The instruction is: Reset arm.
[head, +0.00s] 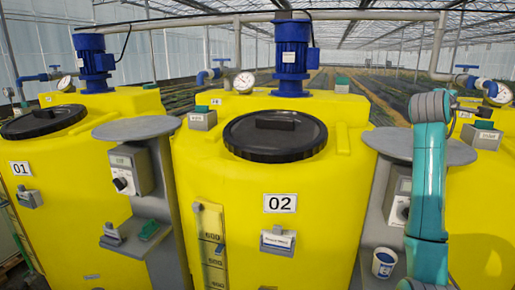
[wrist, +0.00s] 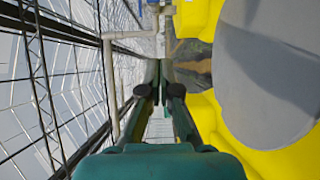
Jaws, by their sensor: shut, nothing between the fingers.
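My arm stands at the right of the head view, a teal and grey arm folded upright in front of the right grey post. My gripper (wrist: 161,82) shows in the wrist view, with its two dark fingers close together at the tips and nothing between them. It points away over the yellow tank tops, towards pipework and the greenhouse beyond. The fingers touch nothing that I can see. The gripper cannot be made out in the head view.
Yellow tank 02 (head: 240,175) with a black lid (head: 275,135) stands in the middle, tank 01 (head: 75,175) at left. Grey round-topped posts (head: 137,129) stand between tanks. A white cup (head: 384,263) sits low by my arm. A grey disc (wrist: 270,75) lies right of my gripper.

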